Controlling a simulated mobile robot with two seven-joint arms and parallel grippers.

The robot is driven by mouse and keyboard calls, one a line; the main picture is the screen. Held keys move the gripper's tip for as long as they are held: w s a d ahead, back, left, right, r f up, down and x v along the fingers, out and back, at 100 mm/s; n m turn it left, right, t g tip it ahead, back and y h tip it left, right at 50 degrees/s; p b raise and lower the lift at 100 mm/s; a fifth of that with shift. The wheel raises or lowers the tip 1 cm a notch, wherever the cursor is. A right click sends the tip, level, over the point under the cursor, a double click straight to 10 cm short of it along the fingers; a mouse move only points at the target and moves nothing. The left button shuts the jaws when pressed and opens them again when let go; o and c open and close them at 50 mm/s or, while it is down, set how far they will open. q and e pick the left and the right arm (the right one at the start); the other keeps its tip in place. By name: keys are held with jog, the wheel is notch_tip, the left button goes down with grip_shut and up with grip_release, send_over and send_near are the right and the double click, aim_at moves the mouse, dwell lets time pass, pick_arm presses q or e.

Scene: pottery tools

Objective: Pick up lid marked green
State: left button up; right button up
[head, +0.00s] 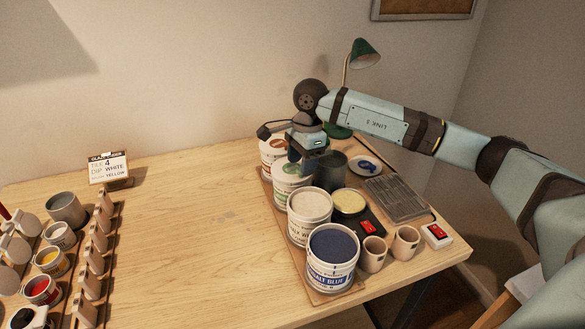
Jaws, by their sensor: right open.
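The green-marked tub (290,192) is a white pot in the row along the table's right side, second from the back. The lid marked green (287,176) appears to be its pale top and is partly hidden by my right gripper. My right gripper (300,164) is open and points down over this tub. I cannot tell whether its fingers touch the lid. My left gripper is not in view.
An orange-marked tub (270,153) stands behind, with a white tub (309,227) and cobalt blue tub (332,279) in front. A dark grey can (330,172) stands close on the right. The table's middle (200,230) is clear.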

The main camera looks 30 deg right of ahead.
notch_tip(320, 180, down, 2)
jog(key=shift+a, duration=0.1)
grip_shut()
jog(key=shift+r, duration=0.1)
